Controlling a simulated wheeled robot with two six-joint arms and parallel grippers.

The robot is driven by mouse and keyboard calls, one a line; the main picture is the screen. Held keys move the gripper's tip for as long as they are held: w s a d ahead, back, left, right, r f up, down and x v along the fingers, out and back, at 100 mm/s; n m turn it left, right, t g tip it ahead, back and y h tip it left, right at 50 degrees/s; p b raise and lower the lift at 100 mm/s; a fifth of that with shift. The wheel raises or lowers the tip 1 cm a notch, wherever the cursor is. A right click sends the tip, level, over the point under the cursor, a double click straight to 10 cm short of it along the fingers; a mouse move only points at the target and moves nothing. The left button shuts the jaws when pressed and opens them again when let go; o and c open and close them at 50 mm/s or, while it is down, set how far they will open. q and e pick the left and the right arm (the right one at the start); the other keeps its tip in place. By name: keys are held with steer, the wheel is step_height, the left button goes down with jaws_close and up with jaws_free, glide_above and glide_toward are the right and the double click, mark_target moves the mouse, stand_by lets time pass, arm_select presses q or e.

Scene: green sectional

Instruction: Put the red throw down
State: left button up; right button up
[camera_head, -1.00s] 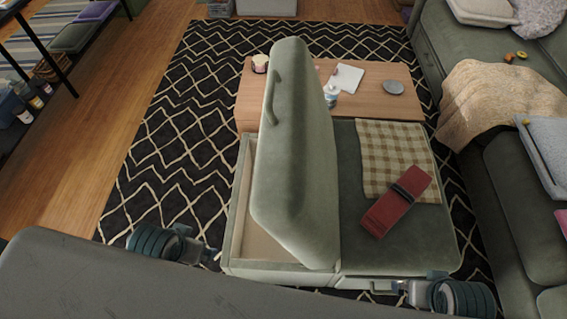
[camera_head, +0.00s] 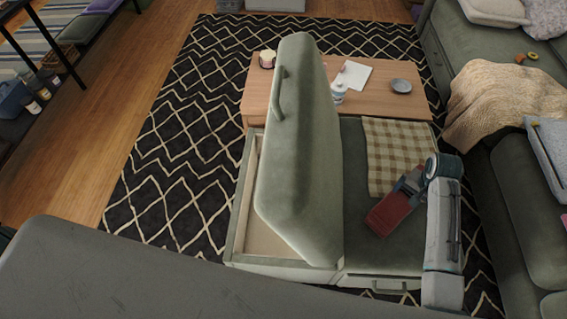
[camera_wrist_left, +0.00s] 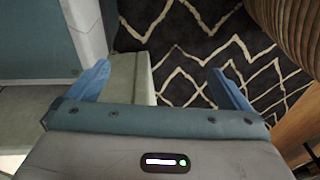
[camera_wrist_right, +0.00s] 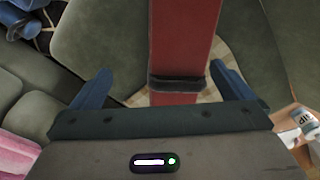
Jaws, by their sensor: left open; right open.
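The red throw (camera_head: 390,214) is a folded red strip with a dark band around it. It lies on the green cushion top (camera_head: 405,256) of the ottoman, beside and partly over a checked cloth. My right gripper (camera_head: 411,179) is over its upper end, hiding part of it. In the right wrist view the throw (camera_wrist_right: 186,35) and its dark band (camera_wrist_right: 178,83) show between the open fingers (camera_wrist_right: 160,85); I cannot tell whether they touch it. My left gripper (camera_wrist_left: 160,83) is open and empty near the patterned rug, out of the head view.
The ottoman's other lid (camera_head: 300,150) stands raised beside an open storage bin (camera_head: 268,238). A checked cloth (camera_head: 390,150) lies on the cushion. A wooden tabletop (camera_head: 380,103) behind holds a bottle, paper and a grey dish. A green sofa (camera_head: 500,190) borders the right.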

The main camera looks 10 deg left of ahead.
mark_target(408, 193)
steer(key=shift+m+g, duration=0.4)
steer(key=shift+m, duration=0.3)
steer(key=w, duration=0.2)
steer(key=w+r, duration=0.1)
steer(key=w, duration=0.2)
steer(key=shift+w, duration=0.35)
steer(key=shift+f, duration=0.3)
step_height(408, 193, down, 5)
steer(key=shift+w, duration=0.1)
steer(key=f, duration=0.4)
steer(key=shift+d+f, duration=0.2)
steer(key=shift+d, duration=0.05)
steer(key=shift+f, duration=0.25)
arm_select(q)
steer(key=s+f, duration=0.5)
steer(key=s, duration=0.1)
steer(key=shift+s, duration=0.3)
arm_select(e)
steer(key=c, duration=1.1)
